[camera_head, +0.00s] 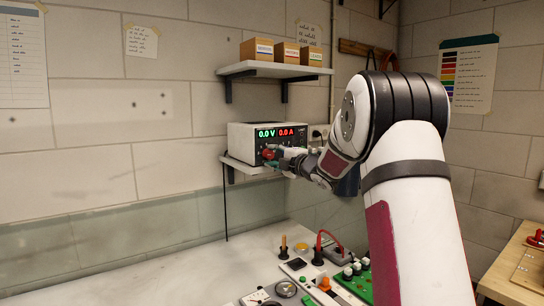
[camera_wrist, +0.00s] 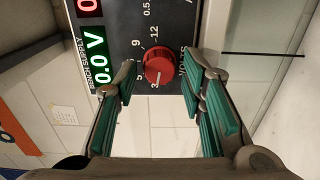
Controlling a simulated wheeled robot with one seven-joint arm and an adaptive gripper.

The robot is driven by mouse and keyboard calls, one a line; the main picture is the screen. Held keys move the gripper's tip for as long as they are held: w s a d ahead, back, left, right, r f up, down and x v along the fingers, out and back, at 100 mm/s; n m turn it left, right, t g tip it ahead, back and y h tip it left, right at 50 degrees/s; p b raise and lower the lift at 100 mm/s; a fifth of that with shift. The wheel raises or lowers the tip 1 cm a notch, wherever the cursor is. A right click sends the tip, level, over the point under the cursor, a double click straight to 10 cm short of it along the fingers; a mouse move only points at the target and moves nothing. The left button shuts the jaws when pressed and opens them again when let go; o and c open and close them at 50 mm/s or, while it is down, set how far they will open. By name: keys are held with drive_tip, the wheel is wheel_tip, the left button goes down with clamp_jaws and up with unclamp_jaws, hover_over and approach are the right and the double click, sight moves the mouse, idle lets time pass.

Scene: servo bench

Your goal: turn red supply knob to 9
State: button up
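The power supply (camera_head: 241,140) is a white box with a dark front on the lower wall shelf. Its displays read 0.0 V in green and 0.0 A in red. In the wrist view its red knob (camera_wrist: 158,65) sits on the dark panel, among printed marks that include 3, 5, 9 and 12. A pale line on the knob seems to point toward the 3. My gripper (camera_wrist: 158,78) is open, with one green-padded finger on each side of the knob and a small gap showing on both sides. In the head view my gripper (camera_head: 273,158) is at the panel and partly hides it.
The lower shelf (camera_head: 240,165) carries the supply, and an upper shelf (camera_head: 275,70) with small cardboard boxes (camera_head: 285,52) hangs above it. The workbench (camera_head: 180,278) below holds probes, a red cable and a green board (camera_head: 355,283). The bench's left part is clear.

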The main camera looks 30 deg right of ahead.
drive_tip(key=shift+w, duration=0.75)
drive_tip(key=shift+c, duration=0.4)
clamp_jaws()
